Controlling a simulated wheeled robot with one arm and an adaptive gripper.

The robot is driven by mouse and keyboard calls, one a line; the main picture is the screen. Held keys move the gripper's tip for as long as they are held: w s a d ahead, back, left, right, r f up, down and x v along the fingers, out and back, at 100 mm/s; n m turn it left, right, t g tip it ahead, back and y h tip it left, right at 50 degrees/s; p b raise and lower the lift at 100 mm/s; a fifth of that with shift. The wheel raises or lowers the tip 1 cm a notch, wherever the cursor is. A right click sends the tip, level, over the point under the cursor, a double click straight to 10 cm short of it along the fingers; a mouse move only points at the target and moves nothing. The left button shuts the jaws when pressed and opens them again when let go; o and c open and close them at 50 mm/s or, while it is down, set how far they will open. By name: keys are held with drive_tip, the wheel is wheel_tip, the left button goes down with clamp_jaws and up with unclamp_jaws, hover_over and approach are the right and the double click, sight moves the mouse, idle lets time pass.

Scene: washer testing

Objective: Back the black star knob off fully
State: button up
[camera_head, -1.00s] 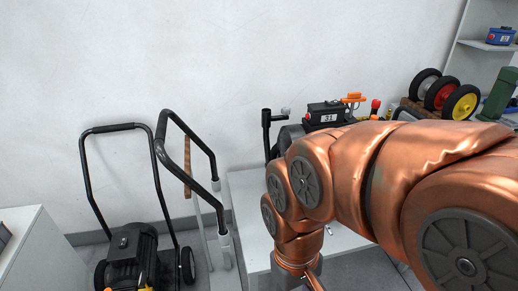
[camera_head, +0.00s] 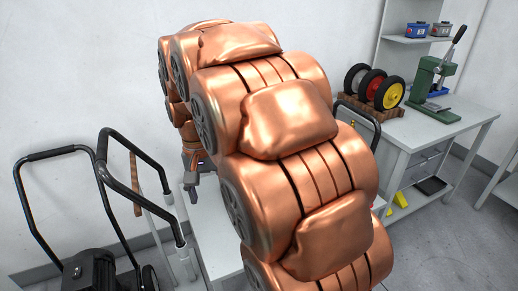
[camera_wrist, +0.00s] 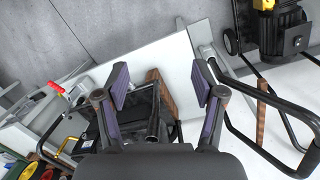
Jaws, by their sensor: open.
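I cannot make out the black star knob in either view; my arm covers much of the workspace in the head view. My gripper (camera_wrist: 160,82) is open and empty in the wrist view, its two purple-padded fingers wide apart. A dark tube or post (camera_wrist: 153,124) and a brown strip (camera_wrist: 162,92) show between and beyond the fingers, with no visible contact. In the head view, the gripper end (camera_head: 197,160) is partly hidden by my arm, above the white table (camera_head: 212,240).
Black-handled pressure washers (camera_head: 90,268) stand at the left. A side bench (camera_head: 440,128) at the right holds coloured wheels (camera_head: 372,87) and a green press (camera_head: 430,80). The wall is close behind. Grey floor at the lower right is clear.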

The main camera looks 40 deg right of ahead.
drive_tip(key=w+d+r+m, duration=0.1)
drive_tip(key=w+d+m, duration=0.3)
drive_tip(key=w+d, duration=0.4)
drive_tip(key=w+d+f+m+p, duration=0.1)
drive_tip(key=w+d+f+m, duration=0.1)
drive_tip(key=d, duration=0.6)
drive_tip(key=w+d+f+m+p, duration=0.1)
drive_tip(key=w+d+m, duration=0.3)
drive_tip(key=d, duration=0.5)
drive_tip(key=w+d+f+m+t+p, duration=0.1)
drive_tip(key=w+d+f+m, duration=0.2)
drive_tip(key=d, duration=0.5)
drive_tip(key=shift+w+d+f, duration=0.1)
drive_tip(key=shift+w+d, duration=0.1)
drive_tip(key=shift+w, duration=0.4)
drive_tip(key=shift+d+f+m+p, duration=0.25)
drive_tip(key=shift+d+m+p, duration=0.05)
drive_tip(key=shift+f, duration=0.35)
drive_tip(key=shift+f+p, duration=1.35)
drive_tip(key=shift+f, duration=2.15)
drive_tip(key=c, duration=1.1)
